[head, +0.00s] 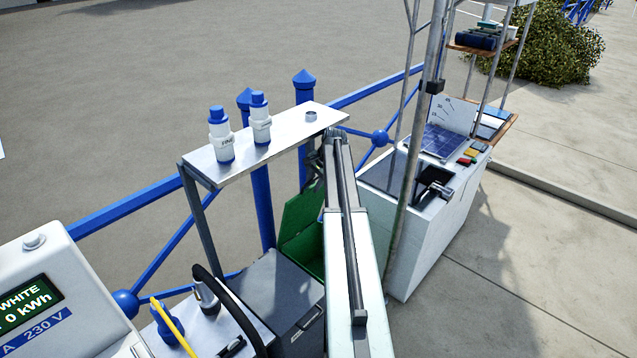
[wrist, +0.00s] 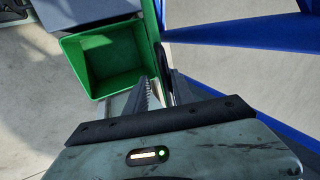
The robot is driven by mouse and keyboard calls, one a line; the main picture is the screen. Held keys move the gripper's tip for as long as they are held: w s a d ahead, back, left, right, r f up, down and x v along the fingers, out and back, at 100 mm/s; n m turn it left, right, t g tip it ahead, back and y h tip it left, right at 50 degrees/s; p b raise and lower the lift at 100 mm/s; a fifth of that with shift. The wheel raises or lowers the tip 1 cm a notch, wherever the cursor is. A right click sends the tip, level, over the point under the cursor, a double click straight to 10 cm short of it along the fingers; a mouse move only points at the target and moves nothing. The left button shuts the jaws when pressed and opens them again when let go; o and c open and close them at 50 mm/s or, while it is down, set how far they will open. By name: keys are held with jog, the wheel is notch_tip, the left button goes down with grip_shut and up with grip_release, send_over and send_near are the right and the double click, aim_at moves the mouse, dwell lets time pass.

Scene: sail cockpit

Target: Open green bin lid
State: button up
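The green bin (wrist: 84,66) is open in the wrist view, and its empty inside shows. Its green lid (head: 299,216) stands raised at a steep tilt behind the opening in the head view. In the wrist view the lid (wrist: 152,22) shows nearly edge-on, with a dark piece at its near end. My gripper (wrist: 160,76) is beside the lid, fingers parted, with a visible gap between them. The dark piece lies close to the fingertips; whether they touch it is unclear. In the head view my gripper (head: 318,165) is partly hidden behind my arm.
A narrow metal shelf (head: 190,160) with two blue-and-white bottles (head: 221,135) stands above the bin. A grey-lidded bin (head: 272,290) is next to the green one. A blue railing (head: 130,205) runs behind. A white cabinet (head: 425,238) and a pole (head: 413,160) stand right.

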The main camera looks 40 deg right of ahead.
jog(key=shift+s+d, duration=0.15)
jog(key=shift+d, duration=0.2)
jog(key=p+v, duration=0.7)
jog(key=shift+r, duration=0.35)
jog(key=shift+s, duration=0.15)
